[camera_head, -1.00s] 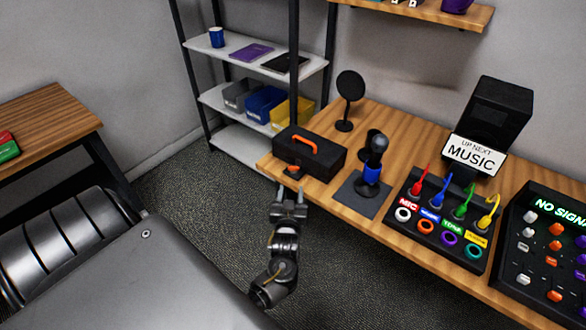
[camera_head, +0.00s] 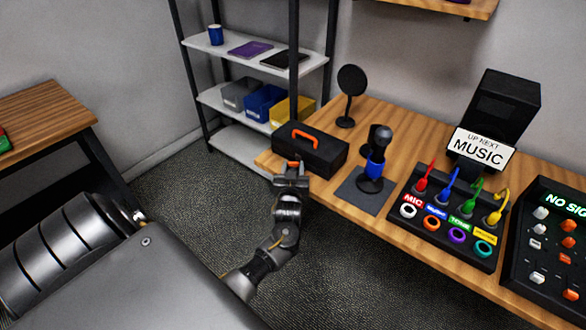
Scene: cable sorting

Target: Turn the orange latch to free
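A black box (camera_head: 323,156) with an orange handle (camera_head: 301,136) on its lid stands at the left end of the wooden desk. The lid looks shut. A small patch of the orange latch (camera_head: 293,163) shows on its front, mostly hidden by my gripper. My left gripper (camera_head: 291,172) is at the front of the box, right at the latch. Its fingers look close together at the latch, but I cannot tell whether they grip it. My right gripper is not in view.
A microphone (camera_head: 374,160) stands on a dark mat right of the box. A cable panel (camera_head: 448,222) with coloured plugs, a black speaker-like device (camera_head: 497,110) and a mixer (camera_head: 550,250) fill the desk's right. A metal shelf (camera_head: 262,95) stands behind left.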

